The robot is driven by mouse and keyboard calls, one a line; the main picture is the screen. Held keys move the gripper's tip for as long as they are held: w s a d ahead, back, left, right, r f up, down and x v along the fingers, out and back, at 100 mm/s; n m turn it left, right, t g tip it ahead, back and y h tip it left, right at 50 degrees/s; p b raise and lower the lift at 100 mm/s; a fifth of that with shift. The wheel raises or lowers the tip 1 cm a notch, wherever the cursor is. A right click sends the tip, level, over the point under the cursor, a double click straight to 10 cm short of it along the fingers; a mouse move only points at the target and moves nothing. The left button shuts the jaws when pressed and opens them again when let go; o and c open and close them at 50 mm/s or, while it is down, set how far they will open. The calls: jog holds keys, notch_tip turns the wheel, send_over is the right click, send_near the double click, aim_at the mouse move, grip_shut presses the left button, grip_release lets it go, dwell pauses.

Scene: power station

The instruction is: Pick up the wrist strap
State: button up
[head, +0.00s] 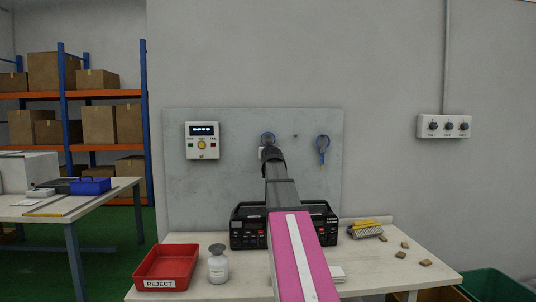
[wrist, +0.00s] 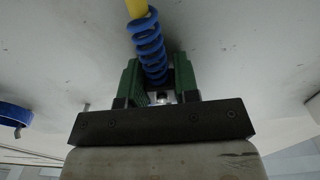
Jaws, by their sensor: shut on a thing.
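My gripper (wrist: 160,85) is at the grey wall panel (head: 230,180), its green fingers shut on a blue coiled cord (wrist: 150,45) with a yellow end at the top of the wrist view. The cord appears to belong to a blue-banded wrist strap (head: 267,136), whose band shows just above my gripper in the head view; its lower part is hidden by my arm. A second blue strap (head: 322,144) with a hanging cord is on the panel to the right. A blue band (wrist: 14,114) at the left of the wrist view appears to be this second one.
A bare peg (head: 295,136) lies between the straps. A control box (head: 202,141) is on the panel at left. Below are a black device (head: 248,228), a red REJECT tray (head: 166,265), a white bottle (head: 217,264), a brush (head: 366,230) and several small brown pieces (head: 425,263).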

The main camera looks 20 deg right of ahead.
jog(key=r+v, duration=0.2)
jog(key=v, duration=1.6)
jog(key=shift+r, duration=0.4)
